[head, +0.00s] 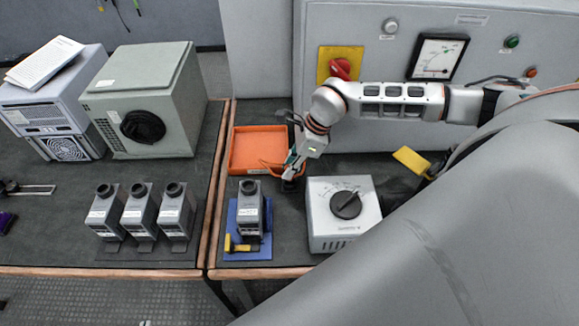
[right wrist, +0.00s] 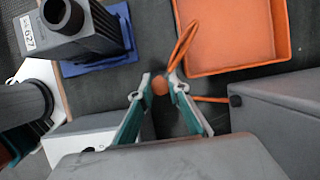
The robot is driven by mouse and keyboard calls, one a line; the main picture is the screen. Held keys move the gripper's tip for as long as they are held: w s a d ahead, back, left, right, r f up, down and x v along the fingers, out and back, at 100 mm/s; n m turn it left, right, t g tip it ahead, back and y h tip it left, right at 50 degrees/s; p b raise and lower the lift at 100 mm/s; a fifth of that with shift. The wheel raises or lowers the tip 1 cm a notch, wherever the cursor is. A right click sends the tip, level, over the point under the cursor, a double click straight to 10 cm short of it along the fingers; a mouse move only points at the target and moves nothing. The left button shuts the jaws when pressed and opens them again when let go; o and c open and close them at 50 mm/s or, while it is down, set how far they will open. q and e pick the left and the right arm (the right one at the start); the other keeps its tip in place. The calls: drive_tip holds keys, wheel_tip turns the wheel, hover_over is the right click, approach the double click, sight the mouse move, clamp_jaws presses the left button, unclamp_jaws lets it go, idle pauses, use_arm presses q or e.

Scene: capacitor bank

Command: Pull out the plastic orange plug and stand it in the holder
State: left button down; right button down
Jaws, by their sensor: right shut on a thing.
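My right gripper (head: 292,165) is low over the right bench, between the orange tray and the grey dial box. In the right wrist view its teal fingers (right wrist: 160,86) are shut on the orange plug (right wrist: 159,84), of which a small rounded part shows between the tips. An orange loop (right wrist: 184,43) rises beside the fingertips. In the head view the fingers mostly cover the plug. A small dark block (head: 290,186) is just below the gripper; I cannot tell whether it is the holder. My left gripper is not in view.
The orange tray (head: 233,138) is left of the gripper. A grey capacitor unit (head: 250,205) stands on a blue base (head: 233,220) in front, with a yellow piece (head: 238,246). The dial box (head: 320,212) is close on the right. Several similar units (head: 140,212) stand on the left bench.

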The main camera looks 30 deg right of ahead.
drive_tip(key=shift+f+b, duration=0.85)
drive_tip(key=shift+f, duration=0.4)
idle(0.4)
drive_tip(key=c, duration=1.8)
unclamp_jaws()
drive_tip(key=shift+c, duration=0.2)
drive_tip(key=v, duration=1.2)
drive_tip(key=shift+a, duration=0.1)
